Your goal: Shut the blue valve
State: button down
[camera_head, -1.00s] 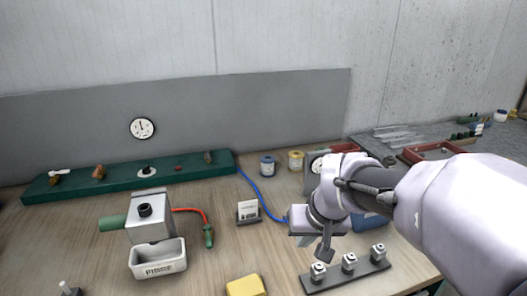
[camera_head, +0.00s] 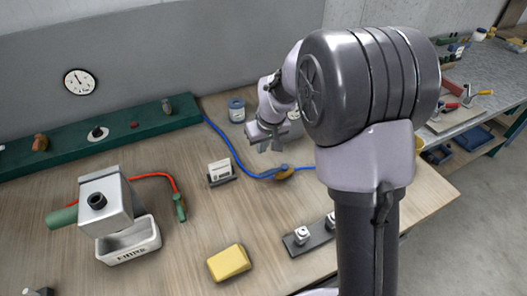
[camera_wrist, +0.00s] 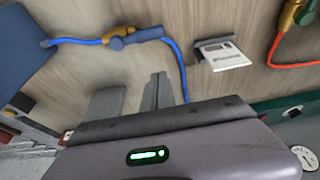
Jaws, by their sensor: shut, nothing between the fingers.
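The blue valve is a small brass body (camera_wrist: 124,31) with a blue handle (camera_wrist: 140,36), set in the blue hose (camera_wrist: 75,41) on the bench. In the wrist view the handle lies roughly along the hose. In the head view the blue valve (camera_head: 285,172) sits just in front of my gripper (camera_head: 267,144), partly beside my forearm. In the wrist view the valve is beyond the fingertips.
A white card stand (camera_head: 221,172) stands left of the valve. A red hose valve (camera_head: 180,206) lies farther left, near a grey device (camera_head: 105,205). A blue-labelled jar (camera_head: 236,110) stands behind. A yellow block (camera_head: 229,262) lies in front. Bare wood surrounds the valve.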

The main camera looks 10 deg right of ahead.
aim_at(274, 171)
jog(key=b+x, duration=0.2)
jog(key=x, duration=0.5)
jog(key=shift+f, duration=0.3)
jog(key=s, duration=0.1)
jog(key=s+b, duration=0.1)
jog(key=shift+s+d+r, duration=0.2)
jog(key=shift+s+d, duration=0.15)
jog(key=shift+s, duration=0.05)
jog(key=shift+s+d, duration=0.1)
jog(key=shift+s, duration=0.35)
jog(key=shift+r, duration=0.1)
jog(key=shift+s+b, duration=0.1)
jog(key=shift+b, duration=0.25)
